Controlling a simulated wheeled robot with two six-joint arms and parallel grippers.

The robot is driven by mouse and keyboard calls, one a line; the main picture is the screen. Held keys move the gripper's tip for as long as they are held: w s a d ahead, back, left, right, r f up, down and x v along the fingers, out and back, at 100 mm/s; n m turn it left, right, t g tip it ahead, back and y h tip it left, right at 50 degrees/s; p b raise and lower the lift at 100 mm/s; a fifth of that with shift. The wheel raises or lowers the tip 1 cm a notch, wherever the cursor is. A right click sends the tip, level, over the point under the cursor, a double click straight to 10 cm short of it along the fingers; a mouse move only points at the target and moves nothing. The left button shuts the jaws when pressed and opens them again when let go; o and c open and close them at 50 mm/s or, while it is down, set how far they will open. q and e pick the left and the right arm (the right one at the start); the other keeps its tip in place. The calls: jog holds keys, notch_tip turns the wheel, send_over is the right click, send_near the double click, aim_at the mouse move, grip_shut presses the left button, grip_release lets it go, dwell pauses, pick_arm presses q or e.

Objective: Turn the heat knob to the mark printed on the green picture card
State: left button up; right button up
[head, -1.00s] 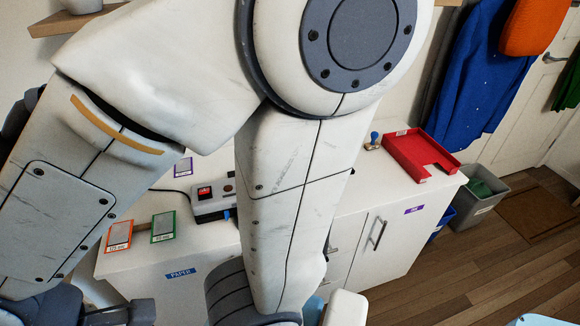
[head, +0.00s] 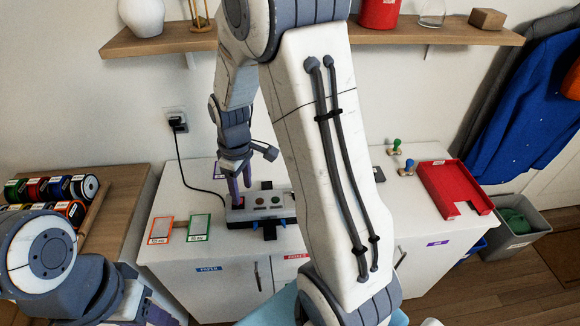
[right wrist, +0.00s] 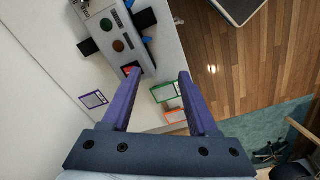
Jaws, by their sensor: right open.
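The control box (head: 270,212) stands on the white cabinet, with two round knobs, one greenish (head: 259,202) and one brownish (head: 276,200), and a red switch at its left end. Which knob is for heat I cannot tell. The box (right wrist: 127,27) also shows in the right wrist view. My left gripper (head: 155,314) is at the lower left, partly cut off.
A red tray (head: 455,188) and stamps (head: 407,167) sit on the right. Spools (head: 82,187) fill the left rack. A wall shelf (head: 430,37) hangs above.

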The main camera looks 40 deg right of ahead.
jog(key=d+f+p, duration=0.2)
jog(key=d, duration=0.7)
jog(key=d+f+p, duration=0.2)
jog(key=d, duration=0.6)
jog(key=f+p, duration=0.1)
jog(key=f, duration=0.2)
jog(key=f+p, duration=0.1)
jog(key=f, duration=0.2)
jog(key=f+p, duration=0.1)
jog(key=f, duration=0.3)
jog(key=shift+w+d+f, duration=0.1)
jog(key=shift+d, duration=0.15)
pick_arm(q)
notch_tip(320, 180, up, 9)
jog(key=shift+r, duration=0.1)
pick_arm(e)
jog(key=shift+m, duration=0.3)
grip_shut()
